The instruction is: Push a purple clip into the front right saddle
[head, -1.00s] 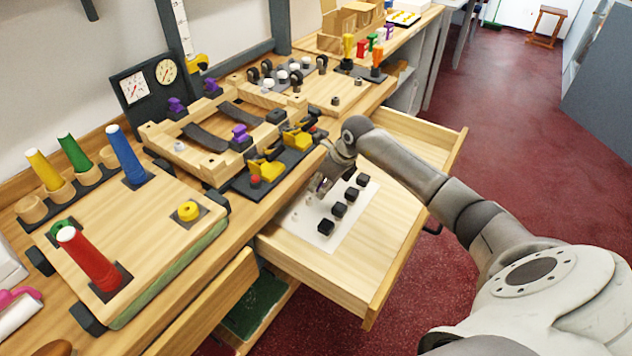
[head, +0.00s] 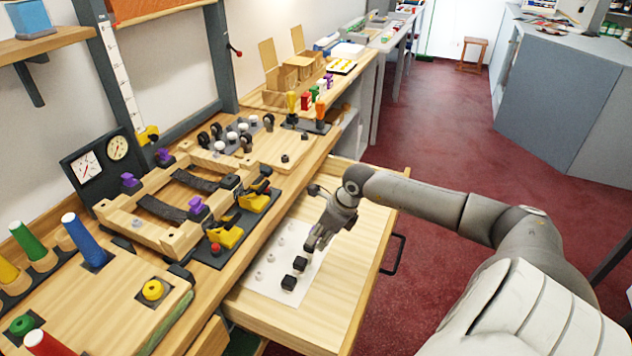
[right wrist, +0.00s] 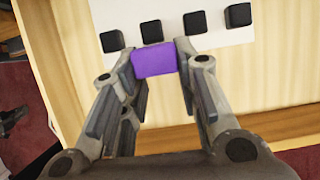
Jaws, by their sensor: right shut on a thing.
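My right gripper (head: 317,240) is shut on a purple clip (right wrist: 155,60), held between the fingertips over the open drawer (head: 330,320). The wooden frame (head: 120,213) stands on the bench to the left, apart from the gripper. Purple clips sit on its back left saddle (head: 130,182), back right saddle (head: 163,158) and front left saddle (head: 197,208). The front right saddle (head: 230,182) is a dark block with no purple clip visible on it. My left gripper is not in view.
A white mat (head: 262,280) in the drawer carries black blocks (head: 289,283) and small pale pieces. Yellow toggle clamps (head: 228,237) on a dark plate stand at the frame's front edge. A board with pegs (head: 240,140) lies behind. Dials (head: 90,168) stand left.

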